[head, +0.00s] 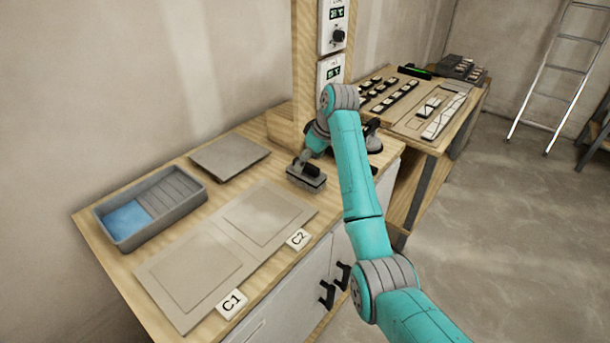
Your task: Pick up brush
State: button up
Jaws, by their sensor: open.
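A dark grey block-shaped thing (306,179), which looks like the brush, lies on the wooden worktop (262,164) just right of the grey flat slab. My gripper (308,164) reaches down from the end of the teal arm to just above it. The gripper is open. Its fingers are small and dark here, and I cannot tell whether they touch the brush or stand around its upper part.
A grey tray (196,203) with blue liquid and a flat slab (230,156) sit at left. Panels labelled C1 (232,304) and C2 (298,239) lie in front. A wooden post (305,60) rises behind. A second table (452,120) with small parts stands beyond.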

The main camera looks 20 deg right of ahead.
aim_at(304, 171)
jog(key=shift+x, duration=2.8)
jog(key=shift+s, duration=0.1)
jog(key=c, duration=1.3)
